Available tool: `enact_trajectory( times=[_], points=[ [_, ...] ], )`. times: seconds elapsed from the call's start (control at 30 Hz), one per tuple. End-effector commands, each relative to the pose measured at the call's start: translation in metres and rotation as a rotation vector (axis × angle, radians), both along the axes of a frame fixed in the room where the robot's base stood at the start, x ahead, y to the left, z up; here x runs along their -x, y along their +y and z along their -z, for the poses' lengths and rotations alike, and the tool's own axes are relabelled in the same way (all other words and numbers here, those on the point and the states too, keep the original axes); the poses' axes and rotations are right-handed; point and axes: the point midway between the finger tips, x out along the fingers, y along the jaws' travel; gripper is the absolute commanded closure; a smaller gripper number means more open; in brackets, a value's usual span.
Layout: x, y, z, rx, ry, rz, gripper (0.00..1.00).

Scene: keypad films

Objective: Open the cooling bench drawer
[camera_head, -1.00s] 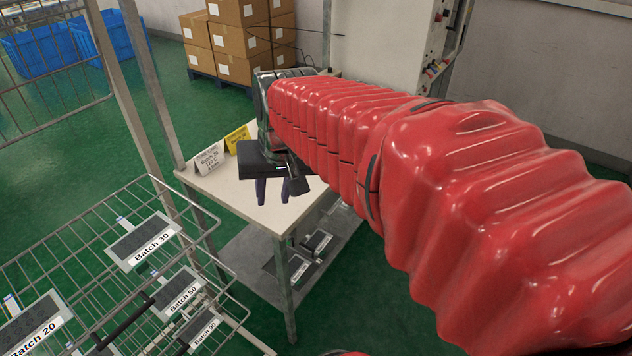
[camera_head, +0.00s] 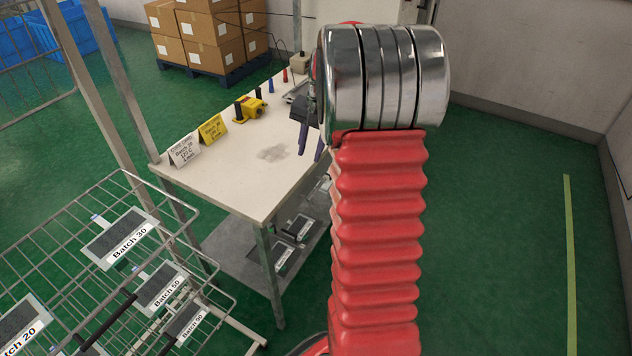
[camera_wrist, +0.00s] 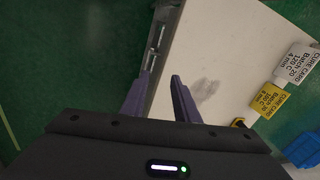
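The bench (camera_head: 250,175), which I take to be the cooling bench, has a pale top and stands mid-picture in the head view. In the wrist view its top (camera_wrist: 215,60) lies to the right. A grey side strip with a metal bar handle (camera_wrist: 155,48), apparently the drawer front, runs along its edge; no open gap shows. My gripper (camera_wrist: 161,76) has two purple fingers apart with nothing between them. The handle shows ahead of the fingertips, apart from them. In the head view my gripper (camera_head: 312,137) is at the bench's right side, partly hidden by my arm, which also hides the drawer.
Cure cards, white (camera_head: 185,150) and yellow (camera_head: 212,128), and a yellow device (camera_head: 250,106) stand on the bench. A lower shelf (camera_head: 235,262) holds dark films. A wire rack (camera_head: 150,195) with labelled films stands at left. Green floor is free at right.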

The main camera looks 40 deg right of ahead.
Motion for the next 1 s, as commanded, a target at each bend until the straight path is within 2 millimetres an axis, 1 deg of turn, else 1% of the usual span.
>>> enact_trajectory(
  times=[0.03, 0.1, 0.2, 0.3, 0.4, 0.77, 0.87, 1.0],
  points=[
    [0.000, -0.015, 0.012, -0.013, 0.008, 0.032, 0.72],
    [0.000, -0.031, 0.023, -0.028, 0.014, 0.070, 0.72],
    [0.000, -0.048, 0.037, -0.044, 0.020, 0.112, 0.72],
    [0.001, -0.056, 0.044, -0.053, 0.024, 0.133, 0.72],
    [0.001, -0.059, 0.045, -0.056, 0.024, 0.140, 0.72],
    [0.001, -0.058, 0.047, -0.056, 0.025, 0.139, 0.72],
    [0.000, -0.058, 0.053, -0.057, 0.026, 0.139, 0.72],
    [-0.003, -0.056, 0.069, -0.057, 0.027, 0.137, 0.72]
  ],
)
